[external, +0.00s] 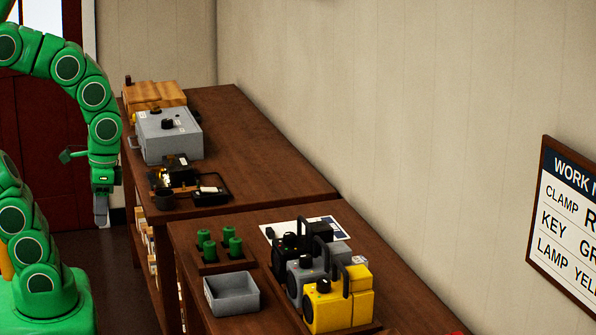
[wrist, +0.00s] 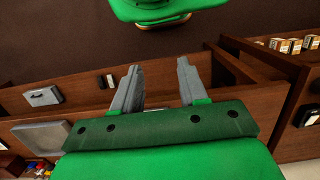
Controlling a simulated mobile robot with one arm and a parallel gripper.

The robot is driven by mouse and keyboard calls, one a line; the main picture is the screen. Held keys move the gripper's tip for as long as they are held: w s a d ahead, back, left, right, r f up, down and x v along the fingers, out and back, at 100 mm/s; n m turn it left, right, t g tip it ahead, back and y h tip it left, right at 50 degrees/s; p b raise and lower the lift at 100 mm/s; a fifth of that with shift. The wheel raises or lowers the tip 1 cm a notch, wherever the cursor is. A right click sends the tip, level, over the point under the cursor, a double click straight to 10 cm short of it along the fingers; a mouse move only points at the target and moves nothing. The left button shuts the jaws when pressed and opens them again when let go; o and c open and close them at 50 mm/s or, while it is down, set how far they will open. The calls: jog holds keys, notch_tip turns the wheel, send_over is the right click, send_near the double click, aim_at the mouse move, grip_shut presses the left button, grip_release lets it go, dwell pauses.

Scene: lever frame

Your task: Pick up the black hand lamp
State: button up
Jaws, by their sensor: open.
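The black hand lamp (external: 290,246) stands on the near bench, at the back of a row of lamps. A grey hand lamp (external: 303,277) and a yellow hand lamp (external: 328,312) stand in front of it and partly hide it. My gripper (external: 101,212) hangs left of the benches, fingers down, well away from the lamps. In the wrist view my gripper (wrist: 160,82) is open, with nothing between its two grey fingers. No lamp can be made out in the wrist view.
The near bench also holds a grey bin (external: 231,293), green cylinders (external: 206,243) in a holder and a white sheet (external: 283,230). On the far bench are a grey case (external: 168,136) and a wooden box (external: 154,96). Small boxes (wrist: 290,46) sit on shelving in the wrist view.

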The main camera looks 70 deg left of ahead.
jog(key=shift+o, duration=0.2)
jog(key=w+d+f+n+h, duration=0.1)
jog(key=w+d+n+h, duration=0.25)
jog(key=w, duration=0.35)
jog(key=w+d+f+n+h, duration=0.1)
jog(key=w+d+n+h, duration=0.2)
jog(key=w, duration=0.5)
jog(key=w+d+f+n+h, duration=0.1)
jog(key=w+d+n+h, duration=0.15)
jog(key=w+n, duration=0.35)
jog(key=n+t+h, duration=0.3)
jog(key=n+t, duration=0.5)
jog(key=n, duration=0.3)
send_near(287, 235)
jog(key=shift+x, duration=4.55)
jog(key=shift+w, duration=0.1)
